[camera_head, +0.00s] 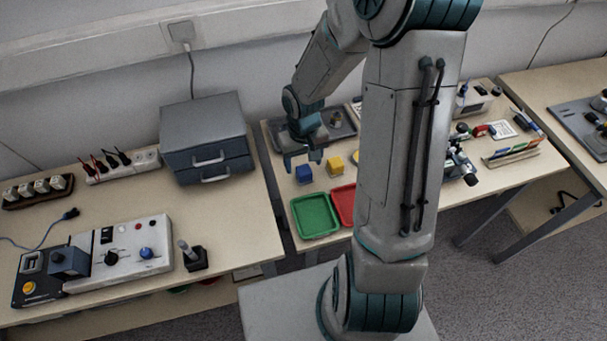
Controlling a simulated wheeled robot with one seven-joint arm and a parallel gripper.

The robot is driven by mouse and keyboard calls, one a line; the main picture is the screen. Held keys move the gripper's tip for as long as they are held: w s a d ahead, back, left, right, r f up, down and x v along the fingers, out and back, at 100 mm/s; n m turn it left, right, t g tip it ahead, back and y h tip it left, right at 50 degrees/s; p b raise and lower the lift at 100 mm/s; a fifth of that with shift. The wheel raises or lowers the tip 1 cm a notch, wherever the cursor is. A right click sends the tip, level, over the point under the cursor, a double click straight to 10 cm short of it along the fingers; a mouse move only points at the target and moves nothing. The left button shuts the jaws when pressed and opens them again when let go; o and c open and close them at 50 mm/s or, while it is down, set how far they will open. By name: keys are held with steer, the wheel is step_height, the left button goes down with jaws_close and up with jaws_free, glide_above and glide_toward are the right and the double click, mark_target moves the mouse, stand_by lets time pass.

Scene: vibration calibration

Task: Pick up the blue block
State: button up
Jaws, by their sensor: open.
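The blue block (304,174) sits on the middle table, just behind the green tray. A yellow block (335,167) stands a little to its right, apart from it. My gripper (303,163) points down just above and around the blue block's position in the picture. Its fingers are spread apart with nothing visible held between them. I cannot tell how high the fingertips are above the block or whether they touch it.
A green tray (315,215) lies in front of the blocks, with a red tray (341,201) beside it, partly hidden by my arm. A dark tray (335,122) lies behind. A grey drawer box (205,135) stands on the left table.

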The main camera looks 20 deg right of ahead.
mark_target(304, 168)
steer(key=shift+w+f, duration=0.15)
steer(key=shift+f, duration=1.15)
steer(key=shift+w+f, duration=0.1)
steer(key=shift+f, duration=1.2)
steer(key=shift+d, duration=0.1)
steer(key=shift+c, duration=0.3)
steer(key=c, duration=1)
